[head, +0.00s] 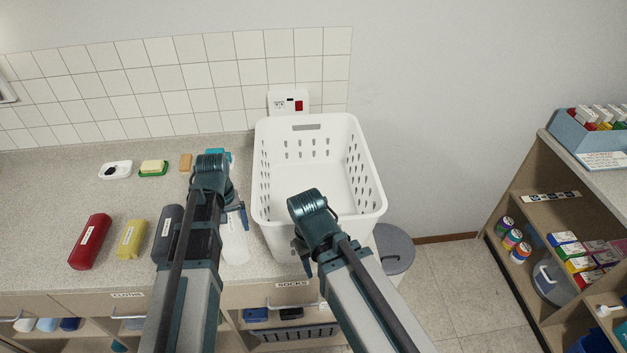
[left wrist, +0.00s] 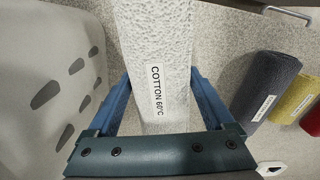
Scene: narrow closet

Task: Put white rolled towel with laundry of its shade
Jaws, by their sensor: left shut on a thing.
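The white rolled towel (head: 235,247) lies on the counter beside the laundry basket, partly hidden by my left arm. In the left wrist view the towel (left wrist: 160,50) carries a label reading "COTTON 60°C" and sits between the fingers. My left gripper (head: 238,217) is shut on it; it also shows in the left wrist view (left wrist: 158,105). My right gripper (head: 305,262) is by the basket's front, mostly hidden by its own arm, and holds nothing that I can see. Rolled laundry in white (head: 25,324), light blue (head: 46,324) and dark blue (head: 69,324) lies on the shelf below the counter.
The white basket (head: 372,190) stands right of the towel and looks empty. Red (head: 90,241), yellow (head: 131,239) and dark grey (head: 166,234) rolled towels lie left. A grey lidded bin (head: 394,243) stands right; a stocked shelf unit (head: 543,182) is far right.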

